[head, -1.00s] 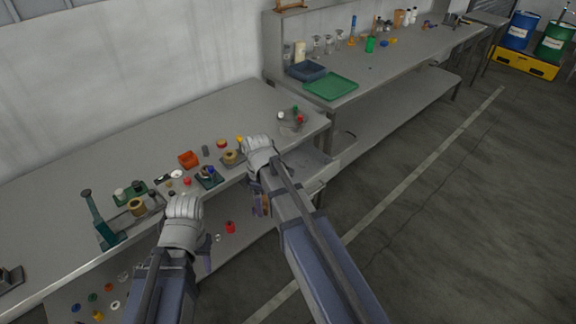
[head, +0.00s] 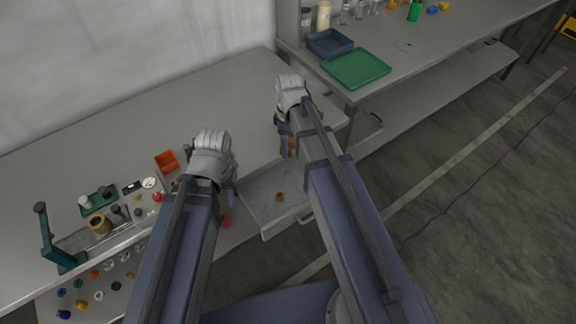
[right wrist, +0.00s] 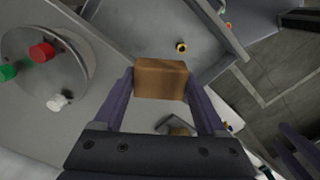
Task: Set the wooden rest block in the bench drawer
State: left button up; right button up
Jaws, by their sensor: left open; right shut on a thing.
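The wooden rest block (right wrist: 160,80) is a plain brown block, held between the two fingers of my right gripper (right wrist: 160,88). In the head view the right gripper (head: 290,147) hangs at the bench's front edge, near the open bench drawer, with a sliver of brown between its fingers. The bench drawer (head: 262,203) is pulled out below the bench top, grey, with one small brass-coloured piece (head: 280,197) inside. In the right wrist view the drawer (right wrist: 205,45) lies beyond the block. My left gripper (head: 230,192) is open, left of the drawer; its fingers are partly hidden.
A green tray (head: 356,69) lies on the far bench.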

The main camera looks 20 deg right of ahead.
notch_tip(320, 180, down, 12)
jog(key=a+r+m+b, duration=0.1)
jog(key=a+m+b, duration=0.2)
jog(key=m+b, duration=0.55)
jog(key=n+b, duration=0.1)
jog(key=b, duration=0.9)
send_over(280, 187)
notch_tip(280, 187, down, 7)
jog(key=shift+f, duration=0.15)
jog(key=shift+f, duration=0.15)
notch_tip(280, 187, down, 3)
jog(key=b, duration=0.3)
jog(key=shift+f, duration=0.2)
jog(key=shift+f+b, duration=0.2)
jog(key=shift+b, duration=0.2)
jog(key=o, duration=1.3)
jog(key=shift+r, duration=0.15)
